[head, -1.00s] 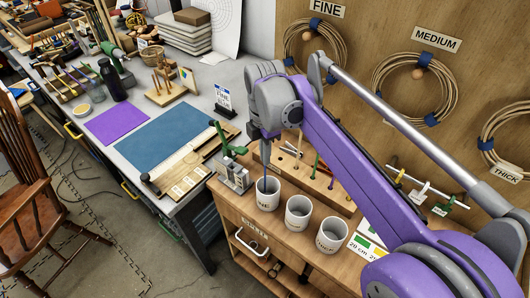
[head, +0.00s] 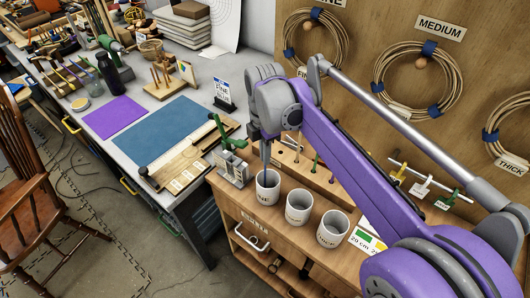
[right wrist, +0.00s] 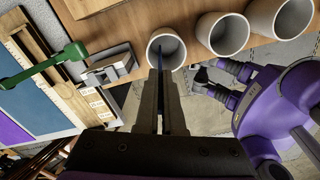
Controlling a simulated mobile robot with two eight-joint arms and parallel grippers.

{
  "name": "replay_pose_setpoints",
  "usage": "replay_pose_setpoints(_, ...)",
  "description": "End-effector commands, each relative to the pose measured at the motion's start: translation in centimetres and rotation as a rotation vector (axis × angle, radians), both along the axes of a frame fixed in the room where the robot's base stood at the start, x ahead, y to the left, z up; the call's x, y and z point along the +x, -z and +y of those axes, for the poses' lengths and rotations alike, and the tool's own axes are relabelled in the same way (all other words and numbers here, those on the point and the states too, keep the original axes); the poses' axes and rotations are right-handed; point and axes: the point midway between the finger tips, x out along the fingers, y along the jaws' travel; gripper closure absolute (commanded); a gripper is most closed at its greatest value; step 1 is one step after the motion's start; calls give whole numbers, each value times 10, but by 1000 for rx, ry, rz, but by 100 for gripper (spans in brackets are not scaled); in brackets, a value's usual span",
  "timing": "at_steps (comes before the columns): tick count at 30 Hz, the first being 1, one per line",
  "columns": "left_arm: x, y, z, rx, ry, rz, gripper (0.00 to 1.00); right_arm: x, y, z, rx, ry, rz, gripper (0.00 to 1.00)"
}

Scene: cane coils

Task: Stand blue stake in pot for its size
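My right gripper (head: 265,153) points down over the leftmost white pot (head: 267,188), whose partly hidden label seems to read FINE. In the right wrist view its two grey fingers (right wrist: 160,88) are close together around the thin blue stake (right wrist: 160,52). The stake's lower part shows beyond the fingertips at the mouth of the pot (right wrist: 165,49). Its bottom end is hidden, so I cannot tell whether it touches the pot's floor. The middle pot (head: 299,207) and the pot marked THICK (head: 332,229) stand to the right and look empty. My left gripper is not seen.
Cane coils (head: 417,83) hang on the board. A blue mat (head: 158,130) lies on the bench at left.

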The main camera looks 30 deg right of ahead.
Motion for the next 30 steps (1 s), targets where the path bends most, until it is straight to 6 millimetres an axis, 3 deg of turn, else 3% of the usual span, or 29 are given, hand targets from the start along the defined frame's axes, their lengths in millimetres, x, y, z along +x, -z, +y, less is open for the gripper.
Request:
replay_pose_setpoints(13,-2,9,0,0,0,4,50,0,14,0,0,0,0,100)
replay_pose_setpoints(18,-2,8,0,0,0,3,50,0,14,0,0,0,0,68)
replay_pose_setpoints(20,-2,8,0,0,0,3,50,0,14,0,0,0,0,60)
replay_pose_setpoints(30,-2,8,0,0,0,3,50,0,10,0,0,0,0,60)
